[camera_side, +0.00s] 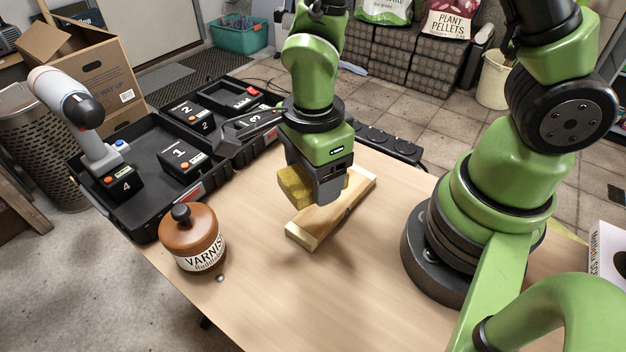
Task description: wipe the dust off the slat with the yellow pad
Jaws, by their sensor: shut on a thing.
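The wooden slat (316,228) lies flat on the table, running from lower left to upper right. My gripper and the pad are over the slat and hide part of its middle. I cannot tell whether the pad touches the slat. The slat's ends look paler than its brown middle; I cannot make out the dust clearly.
A varnish jar (193,239) stands left on the wooden table (270,295). A black tool case (147,215) with numbered blocks and a white-and-grey tool lies behind it. A black power strip (389,147) lies at the table's back edge. The table's front middle is clear.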

